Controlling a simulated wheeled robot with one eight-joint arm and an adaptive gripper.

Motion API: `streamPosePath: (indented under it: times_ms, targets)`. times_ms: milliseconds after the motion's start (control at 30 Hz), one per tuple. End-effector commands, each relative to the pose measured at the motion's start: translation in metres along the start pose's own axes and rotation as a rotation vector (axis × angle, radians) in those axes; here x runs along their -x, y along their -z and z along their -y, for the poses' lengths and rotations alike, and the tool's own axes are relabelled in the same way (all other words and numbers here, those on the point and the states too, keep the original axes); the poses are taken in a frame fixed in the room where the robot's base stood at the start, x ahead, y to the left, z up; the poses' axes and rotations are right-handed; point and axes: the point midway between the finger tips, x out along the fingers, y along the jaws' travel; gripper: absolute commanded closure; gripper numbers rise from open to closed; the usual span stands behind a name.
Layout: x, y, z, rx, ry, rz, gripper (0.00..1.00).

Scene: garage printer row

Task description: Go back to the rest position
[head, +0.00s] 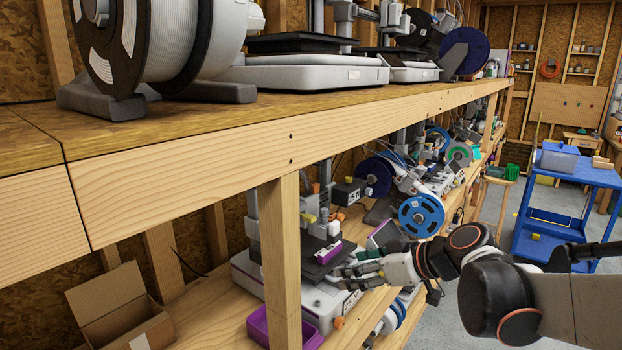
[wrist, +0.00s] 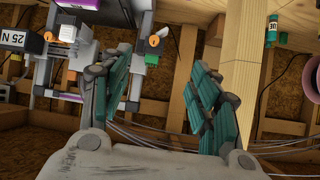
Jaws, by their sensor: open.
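My gripper (head: 345,270) is at the lower shelf, in front of a printer (head: 318,300) labelled 25 N. In the head view its fingers overlap the front of the printer; I cannot tell whether they touch it. The wrist view shows the two green-padded fingers of my gripper (wrist: 162,75) spread apart with nothing between them. A purple piece (head: 328,253) lies on the printer's dark bed. In the wrist view part of a printer (wrist: 85,50) shows at upper left.
A wooden post (head: 283,260) stands left of my gripper, below the upper shelf (head: 250,135). A purple bin (head: 258,325) and an open cardboard box (head: 115,305) sit on the lower shelf. A blue cart (head: 560,200) stands at right. Grey floor shows between.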

Motion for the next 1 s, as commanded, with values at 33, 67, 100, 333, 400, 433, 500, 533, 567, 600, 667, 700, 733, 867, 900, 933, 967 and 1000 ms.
streamPosePath:
  times_ms: [33, 67, 100, 333, 400, 433, 500, 533, 567, 600, 667, 700, 733, 867, 900, 933, 967, 1000]
  targets:
    - [0.003, -0.004, 0.004, -0.013, -0.006, 0.013, 0.44]
    - [0.004, -0.006, 0.006, -0.02, -0.01, 0.023, 0.44]
    - [0.007, -0.009, 0.009, -0.034, -0.017, 0.036, 0.44]
    - [0.026, -0.033, 0.027, -0.126, -0.076, 0.127, 0.44]
    - [0.034, -0.044, 0.035, -0.164, -0.107, 0.163, 0.44]
    - [0.039, -0.05, 0.038, -0.183, -0.124, 0.18, 0.44]
    - [0.051, -0.065, 0.047, -0.232, -0.169, 0.22, 0.44]
    - [0.056, -0.072, 0.051, -0.254, -0.191, 0.237, 0.44]
    - [0.062, -0.079, 0.054, -0.274, -0.214, 0.253, 0.44]
    - [0.069, -0.088, 0.058, -0.301, -0.246, 0.272, 0.44]
    - [0.08, -0.102, 0.064, -0.34, -0.296, 0.297, 0.44]
    - [0.087, -0.112, 0.068, -0.366, -0.329, 0.31, 0.44]
    - [0.093, -0.119, 0.07, -0.384, -0.355, 0.32, 0.44]
    - [0.115, -0.147, 0.077, -0.455, -0.465, 0.345, 0.44]
    - [0.12, -0.154, 0.079, -0.472, -0.495, 0.348, 0.44]
    - [0.124, -0.159, 0.08, -0.484, -0.516, 0.349, 0.44]
    - [0.128, -0.163, 0.08, -0.495, -0.534, 0.35, 0.44]
    - [0.132, -0.168, 0.081, -0.507, -0.556, 0.35, 0.44]
